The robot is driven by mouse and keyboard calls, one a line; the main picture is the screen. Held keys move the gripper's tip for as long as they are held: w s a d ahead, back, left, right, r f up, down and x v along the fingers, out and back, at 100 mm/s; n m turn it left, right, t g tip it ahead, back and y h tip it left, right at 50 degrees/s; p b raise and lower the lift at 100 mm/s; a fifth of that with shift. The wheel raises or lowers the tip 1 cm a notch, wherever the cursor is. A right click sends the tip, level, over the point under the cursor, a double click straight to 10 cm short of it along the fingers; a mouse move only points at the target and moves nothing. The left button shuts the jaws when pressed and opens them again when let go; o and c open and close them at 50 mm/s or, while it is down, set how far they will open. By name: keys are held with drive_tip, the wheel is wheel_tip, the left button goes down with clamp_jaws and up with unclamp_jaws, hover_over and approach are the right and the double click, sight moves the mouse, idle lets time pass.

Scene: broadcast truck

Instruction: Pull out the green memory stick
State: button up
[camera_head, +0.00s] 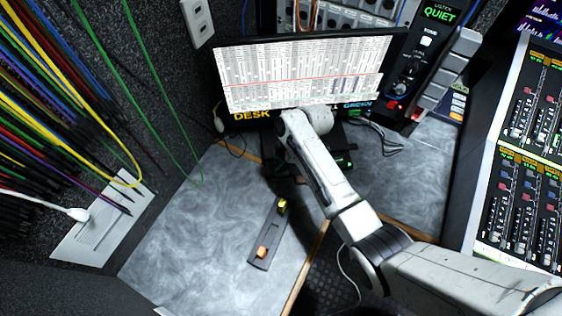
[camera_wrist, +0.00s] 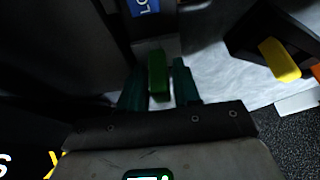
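The green memory stick (camera_wrist: 158,75) shows in the wrist view as a small green block, standing out from a dark surface under the monitor. My gripper (camera_wrist: 160,82) has its two teal fingers on either side of it. A thin gap shows between the stick and the right finger; the left finger looks close against it or touching. In the head view my arm reaches to the desk below the monitor (camera_head: 305,75). There the arm hides the fingertips, and I cannot make out the stick.
A dark tray (camera_head: 268,228) on the grey desk (camera_head: 190,245) holds a yellow stick (camera_head: 282,207) and an orange stick (camera_head: 262,252). Coloured cables (camera_head: 75,80) hang at left. A mixing console (camera_head: 520,190) stands at right.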

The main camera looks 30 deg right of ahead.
clamp_jaws()
idle(0.4)
